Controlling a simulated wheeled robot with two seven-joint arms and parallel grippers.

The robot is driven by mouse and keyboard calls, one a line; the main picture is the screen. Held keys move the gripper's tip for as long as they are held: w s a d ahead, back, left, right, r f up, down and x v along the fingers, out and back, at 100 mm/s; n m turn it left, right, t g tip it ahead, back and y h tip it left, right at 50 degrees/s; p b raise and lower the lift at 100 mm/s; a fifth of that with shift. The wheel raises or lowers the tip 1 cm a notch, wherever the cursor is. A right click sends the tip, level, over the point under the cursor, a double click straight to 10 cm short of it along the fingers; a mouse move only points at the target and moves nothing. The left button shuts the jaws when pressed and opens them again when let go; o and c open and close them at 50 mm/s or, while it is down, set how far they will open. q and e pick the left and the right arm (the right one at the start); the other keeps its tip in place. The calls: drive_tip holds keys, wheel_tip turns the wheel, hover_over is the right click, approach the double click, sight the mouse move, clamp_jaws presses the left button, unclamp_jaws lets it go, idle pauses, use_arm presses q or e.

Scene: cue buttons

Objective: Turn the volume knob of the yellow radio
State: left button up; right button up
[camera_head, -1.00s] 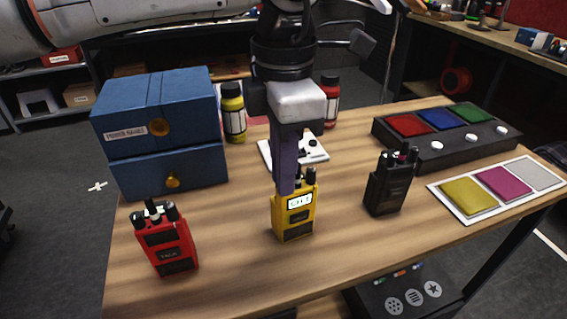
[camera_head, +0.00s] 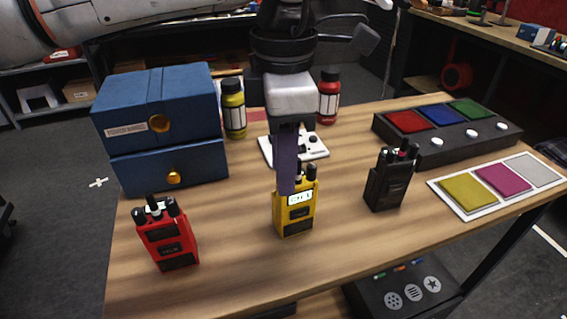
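The yellow radio (camera_head: 294,218) stands upright on the wooden table, with a lit white display near its top. Black knobs stick up from its top, partly hidden by my gripper. My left gripper (camera_head: 286,190) points straight down from above, its purple finger reaching the radio's top at the left side. One finger hides the other, so I cannot tell how far apart they are or whether they touch a knob. My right gripper is not in view.
A red radio (camera_head: 168,240) stands to the left and a black radio (camera_head: 389,183) to the right. Blue drawers (camera_head: 165,125), bottles (camera_head: 233,110) and a white panel (camera_head: 312,149) are behind. A button box (camera_head: 455,140) and colour card (camera_head: 480,205) lie right.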

use_arm(q)
wheel_tip(320, 180, up, 10)
drive_tip(key=shift+s, duration=0.15)
drive_tip(key=shift+f, duration=0.1)
idle(0.3)
